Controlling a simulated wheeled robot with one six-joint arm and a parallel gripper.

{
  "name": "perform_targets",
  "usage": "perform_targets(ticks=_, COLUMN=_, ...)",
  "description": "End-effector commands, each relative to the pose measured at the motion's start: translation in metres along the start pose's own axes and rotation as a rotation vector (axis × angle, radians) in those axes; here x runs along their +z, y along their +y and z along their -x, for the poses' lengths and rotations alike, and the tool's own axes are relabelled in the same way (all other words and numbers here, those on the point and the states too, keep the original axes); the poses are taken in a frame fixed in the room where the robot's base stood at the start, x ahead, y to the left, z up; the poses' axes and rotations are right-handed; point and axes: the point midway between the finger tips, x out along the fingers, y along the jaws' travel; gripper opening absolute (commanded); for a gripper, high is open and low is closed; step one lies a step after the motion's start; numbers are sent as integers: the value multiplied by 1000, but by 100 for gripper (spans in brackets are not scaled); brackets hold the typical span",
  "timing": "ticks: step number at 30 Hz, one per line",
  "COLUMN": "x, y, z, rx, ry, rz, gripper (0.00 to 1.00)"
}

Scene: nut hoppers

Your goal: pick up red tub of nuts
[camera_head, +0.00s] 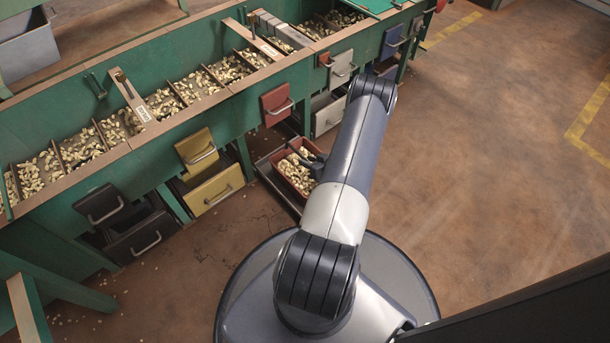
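The red tub (281,168) is full of pale nuts and sits low beside the green hopper bench, in or on a dark tray or drawer (266,170) near the floor. My arm crosses the right part of the view and hides the area just right of the tub. A dark part of my gripper (312,163) shows at the tub's right side, over or against its edge. The fingertips are too small and covered to tell whether they are open or shut, or whether they touch the tub.
The green bench (180,95) runs diagonally, with nut compartments on top. A red drawer front (277,104) is above the tub. Yellow (214,189) and dark (135,238) drawers stick out at left. A white drawer (328,114) is behind. Floor at right is clear.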

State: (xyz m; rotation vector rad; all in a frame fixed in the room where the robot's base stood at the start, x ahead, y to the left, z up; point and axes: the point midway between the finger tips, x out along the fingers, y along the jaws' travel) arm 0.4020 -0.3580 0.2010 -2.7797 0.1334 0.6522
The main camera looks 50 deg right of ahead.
Motion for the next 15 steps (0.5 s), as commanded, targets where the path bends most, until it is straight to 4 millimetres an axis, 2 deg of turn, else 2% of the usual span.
perform_targets(ticks=2, x=0, y=0, z=0, rx=0, ry=0, rz=0, gripper=21)
perform_targets(ticks=9, x=0, y=0, z=0, rx=0, ry=0, rz=0, gripper=1)
perform_targets(ticks=15, x=0, y=0, z=0, rx=0, ry=0, rz=0, gripper=0)
